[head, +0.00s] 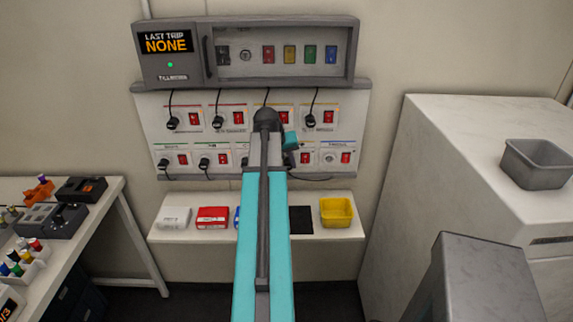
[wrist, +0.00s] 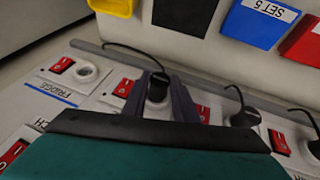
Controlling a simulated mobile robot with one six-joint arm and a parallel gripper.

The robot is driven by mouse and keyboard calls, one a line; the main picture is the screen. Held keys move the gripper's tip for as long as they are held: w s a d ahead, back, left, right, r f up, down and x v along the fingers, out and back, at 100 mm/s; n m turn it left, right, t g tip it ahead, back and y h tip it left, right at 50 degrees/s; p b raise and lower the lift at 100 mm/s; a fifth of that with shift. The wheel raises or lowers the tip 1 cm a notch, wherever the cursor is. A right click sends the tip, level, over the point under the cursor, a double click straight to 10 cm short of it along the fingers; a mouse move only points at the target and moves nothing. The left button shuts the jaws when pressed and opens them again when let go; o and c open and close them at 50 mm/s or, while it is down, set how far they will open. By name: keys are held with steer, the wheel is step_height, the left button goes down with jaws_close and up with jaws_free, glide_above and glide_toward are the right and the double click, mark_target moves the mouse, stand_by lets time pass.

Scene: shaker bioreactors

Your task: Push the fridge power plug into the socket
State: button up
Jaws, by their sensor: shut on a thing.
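My gripper (wrist: 162,100) is shut on a black plug (wrist: 157,86), with a dark finger on each side of it and its cable trailing off to the left. Whether this plug is seated in the socket behind it or only in front of it cannot be told. The empty round socket (wrist: 91,74) with the blue-lined FRIDGE label lies to the left in the wrist view, beside a red switch (wrist: 62,66). In the head view that socket (head: 329,158) is at the right end of the bottom row; my gripper's teal body (head: 290,140) is up and left of it, its fingers hidden.
Several other black plugs sit in the panel (head: 362,110), including one beside my gripper (wrist: 244,116). A shelf (head: 180,236) below holds bins, including a yellow one (head: 336,212). A white cabinet (head: 440,150) stands right, a bench (head: 110,205) left.

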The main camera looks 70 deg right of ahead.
steer(key=shift+w+d, duration=0.15)
steer(key=shift+d, duration=0.3)
stand_by(0.6)
steer(key=o, duration=1.2)
steer(key=shift+c, duration=0.2)
steer(key=b+v, duration=0.3)
steer(key=v, duration=1)
steer(key=shift+a+r, duration=0.15)
steer(key=shift+r, duration=0.25)
